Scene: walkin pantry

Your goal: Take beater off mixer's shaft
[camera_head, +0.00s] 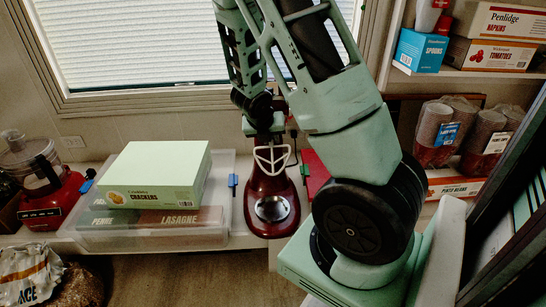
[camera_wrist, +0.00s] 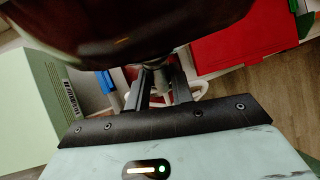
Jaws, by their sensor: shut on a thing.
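The dark red mixer (camera_head: 268,228) stands on the counter, with a round silver plate on its base. Its dark red head (camera_wrist: 110,30) fills the top of the wrist view, with a metal shaft beneath it. The white beater (camera_head: 271,159) hangs above the base in the head view; part of its loop (camera_wrist: 198,90) shows behind my fingers in the wrist view. My gripper (camera_wrist: 159,76) is just under the mixer head, shut on the beater's upper stem. The fingers partly hide the stem, and I cannot tell whether it is still joined to the shaft.
Left of the mixer, a clear bin (camera_head: 120,238) holds a crackers box (camera_head: 158,175) and a lasagne box (camera_head: 180,221). A red food processor (camera_head: 50,205) stands farther left. A red object (camera_head: 314,172) sits close right of the mixer. Shelves with cups (camera_head: 440,125) are at right.

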